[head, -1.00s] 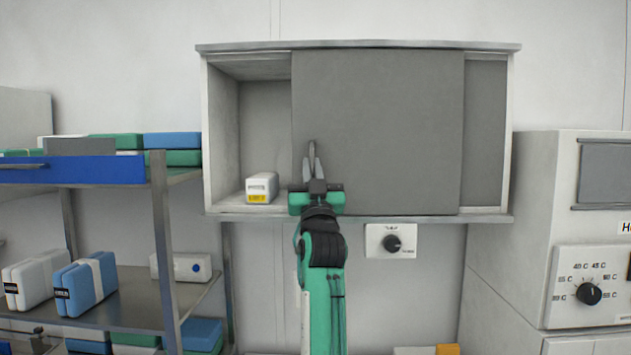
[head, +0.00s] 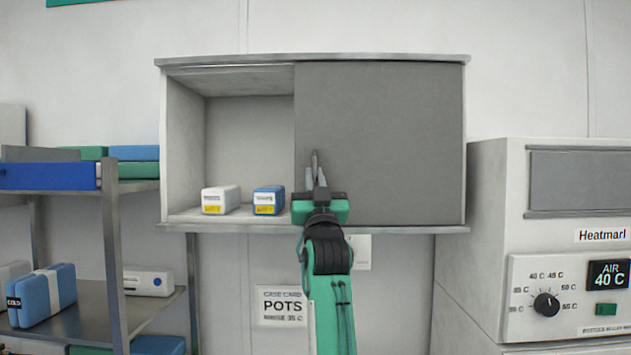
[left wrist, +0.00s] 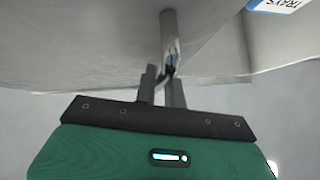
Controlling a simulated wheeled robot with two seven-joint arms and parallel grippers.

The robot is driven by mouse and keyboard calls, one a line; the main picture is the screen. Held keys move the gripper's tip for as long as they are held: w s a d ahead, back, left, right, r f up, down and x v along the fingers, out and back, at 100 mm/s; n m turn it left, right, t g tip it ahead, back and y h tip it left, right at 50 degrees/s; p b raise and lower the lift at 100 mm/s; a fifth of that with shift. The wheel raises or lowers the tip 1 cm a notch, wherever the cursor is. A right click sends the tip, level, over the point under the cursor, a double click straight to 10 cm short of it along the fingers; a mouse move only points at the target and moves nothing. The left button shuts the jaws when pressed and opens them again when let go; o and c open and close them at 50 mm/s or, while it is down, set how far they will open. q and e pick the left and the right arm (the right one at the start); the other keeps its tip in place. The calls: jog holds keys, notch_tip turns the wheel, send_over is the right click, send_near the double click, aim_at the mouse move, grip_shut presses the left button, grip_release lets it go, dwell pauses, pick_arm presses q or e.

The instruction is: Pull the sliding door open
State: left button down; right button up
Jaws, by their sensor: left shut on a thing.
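The grey sliding door (head: 395,140) of the wall cabinet (head: 180,150) covers its right part, up to the right side wall. The left part of the cabinet is open. My left gripper (head: 316,180) is at the door's left edge, shut on the upright door handle (head: 315,160). In the left wrist view the fingers (left wrist: 164,85) close around the handle (left wrist: 168,30). My right gripper is not in view.
Inside the open part stand a white box (head: 220,199) and a blue box (head: 268,200). A shelf rack (head: 112,260) with packs is at left. A warming cabinet (head: 485,250) stands at right.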

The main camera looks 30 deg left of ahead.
pick_arm(q)
jog(key=c, duration=1.5)
grip_release()
jog(key=shift+a, duration=0.15)
jog(key=b+v, duration=0.6)
jog(key=v, duration=0.8)
